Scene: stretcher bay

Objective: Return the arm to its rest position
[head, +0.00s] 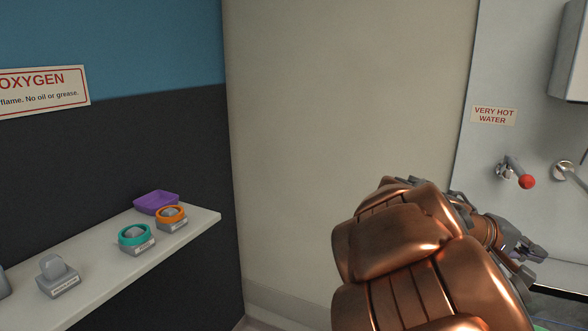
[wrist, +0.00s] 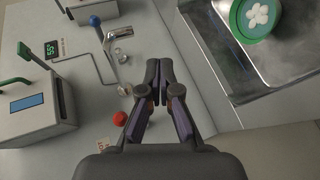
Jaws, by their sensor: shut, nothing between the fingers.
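My copper-coloured arm fills the lower right of the head view and stretches toward the sink wall. My gripper (head: 530,252) shows at the right edge of that view, past the arm, partly hidden by it. In the wrist view my gripper (wrist: 153,75) is shut, its fingertips together with nothing between them. It is apart from the red-knobbed tap (head: 526,181), whose red knob (wrist: 119,118) shows beside the fingers in the wrist view.
A shelf (head: 190,228) at left bears a purple tray (head: 157,201), an orange-ringed item (head: 171,217), a teal-ringed item (head: 136,237) and a grey piece (head: 57,272). A metal basin (wrist: 205,50) holds a green round container (wrist: 245,32). A grey box (wrist: 30,108) has a green lever. The middle wall is bare.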

